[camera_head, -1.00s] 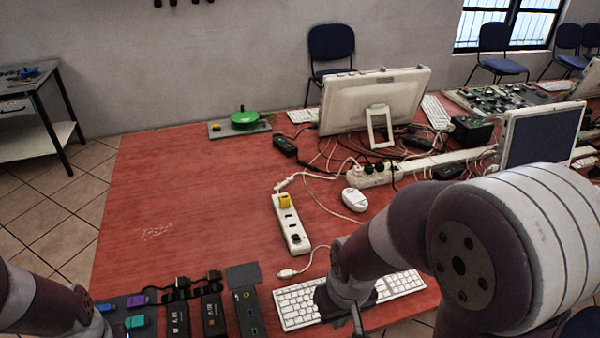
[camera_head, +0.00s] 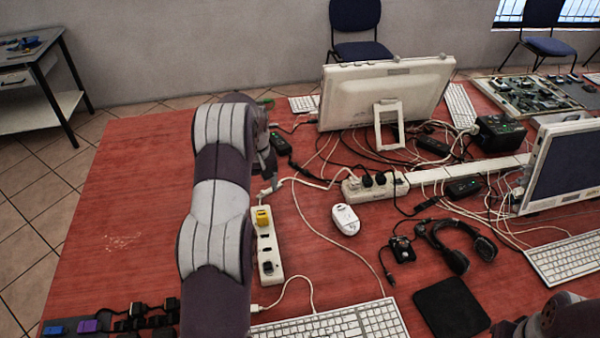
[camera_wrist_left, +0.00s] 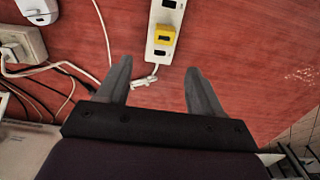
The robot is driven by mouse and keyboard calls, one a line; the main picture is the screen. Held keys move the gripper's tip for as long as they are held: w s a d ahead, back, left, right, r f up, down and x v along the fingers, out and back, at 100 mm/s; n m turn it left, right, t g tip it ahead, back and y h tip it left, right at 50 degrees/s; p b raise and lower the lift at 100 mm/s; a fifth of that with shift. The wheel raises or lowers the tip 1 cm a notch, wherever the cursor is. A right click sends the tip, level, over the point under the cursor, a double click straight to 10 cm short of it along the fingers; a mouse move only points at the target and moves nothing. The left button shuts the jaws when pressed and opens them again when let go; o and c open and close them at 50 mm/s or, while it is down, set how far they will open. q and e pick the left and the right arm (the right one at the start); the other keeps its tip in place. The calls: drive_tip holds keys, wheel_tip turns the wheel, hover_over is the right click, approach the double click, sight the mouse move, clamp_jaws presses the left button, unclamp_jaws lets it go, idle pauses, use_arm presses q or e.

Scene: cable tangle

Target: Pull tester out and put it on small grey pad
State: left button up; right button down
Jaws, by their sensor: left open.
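The yellow tester (camera_head: 263,217) is plugged into the far end of a white power strip (camera_head: 269,262) on the red table. My left gripper (camera_head: 268,178) is open, above the table just beyond the strip's far end. In the left wrist view, the open, empty fingers (camera_wrist_left: 158,68) point toward the tester (camera_wrist_left: 165,34), which shows past their tips and lies between their lines. They look apart from it. I cannot make out the small grey pad now; my left arm covers that area. Only part of my right arm shows at the lower right, its gripper out of view.
A keyboard (camera_head: 340,322), black mat (camera_head: 450,308) and headphones (camera_head: 457,247) are nearer. The table's left side is mostly clear.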

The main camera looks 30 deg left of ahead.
sight(262, 212)
use_arm(q)
drive_tip(key=f, duration=0.4)
drive_tip(key=f+p, duration=0.1)
drive_tip(key=f, duration=0.3)
drive_tip(key=f+p, duration=0.1)
drive_tip(key=f, duration=0.3)
drive_tip(key=shift+s+a+f, duration=0.1)
drive_tip(key=shift+s+a, duration=0.05)
drive_tip(key=shift+s, duration=0.1)
drive_tip(key=shift+f, duration=0.2)
drive_tip(key=c, duration=1.2)
drive_tip(key=shift+r, duration=0.1)
drive_tip(key=shift+r+p, duration=0.85)
drive_tip(key=shift+r, duration=0.7)
